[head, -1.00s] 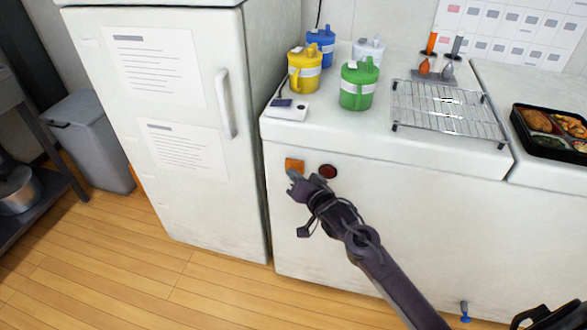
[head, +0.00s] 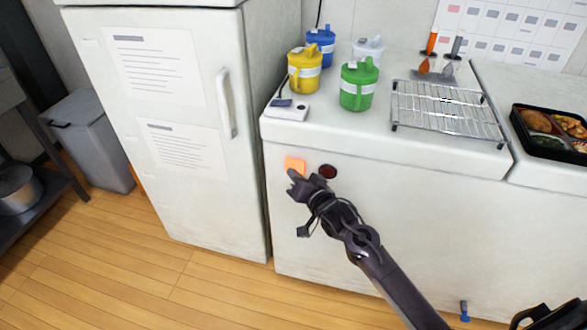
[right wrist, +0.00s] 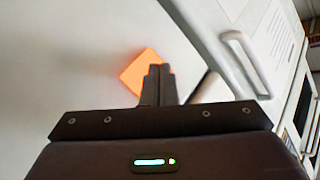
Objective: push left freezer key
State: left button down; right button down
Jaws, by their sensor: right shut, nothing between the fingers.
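The left freezer key is a bright orange square (head: 295,164) on the front of the white counter-height freezer (head: 400,215), and it looks lit. A dark red round key (head: 328,171) sits to its right. My right gripper (head: 294,179) is shut and empty, with its tips at the lower edge of the orange key. In the right wrist view the shut fingers (right wrist: 158,80) overlap the orange key (right wrist: 140,70) and hide part of it. I cannot tell for sure whether the tips touch it.
A tall white fridge (head: 180,200) with a handle stands close on the left. Yellow (head: 304,70), blue and green (head: 357,86) jugs, a wire rack (head: 447,108) and a bento tray (head: 550,147) stand on top. The wooden floor in front is clear.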

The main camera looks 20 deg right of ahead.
jog(key=shift+s+a+p, duration=0.3)
jog(key=shift+s, duration=0.15)
jog(key=s+a+p, duration=0.3)
jog(key=s, duration=0.2)
jog(key=shift+a, duration=0.2)
dwell(0.5)
